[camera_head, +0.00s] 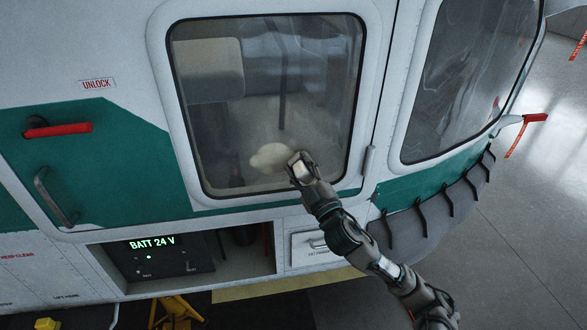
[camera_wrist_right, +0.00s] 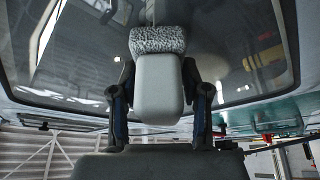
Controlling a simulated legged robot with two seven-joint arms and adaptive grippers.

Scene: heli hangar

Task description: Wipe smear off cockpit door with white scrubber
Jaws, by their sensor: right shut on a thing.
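The cockpit door (camera_head: 165,60) is white and green with a large dark-framed window (camera_head: 225,125). A pale cream smear (camera_head: 268,158) shows on the lower middle of the glass. My right gripper (camera_head: 299,166) is just right of the smear, in front of the window. In the right wrist view, my right gripper (camera_wrist_right: 160,108) is shut on the white scrubber (camera_wrist_right: 157,85), one finger on each side of its handle. The scrubber's speckled grey pad (camera_wrist_right: 157,40) faces the glass; I cannot tell whether it touches. My left gripper is out of view.
A red handle (camera_head: 60,129) and a dark grab handle (camera_head: 52,195) are on the door's left. Below is an open bay with a BATT 24 V panel (camera_head: 155,257). A curved row of black fins (camera_head: 420,215) lies at lower right. Hangar floor (camera_head: 510,240) is clear at right.

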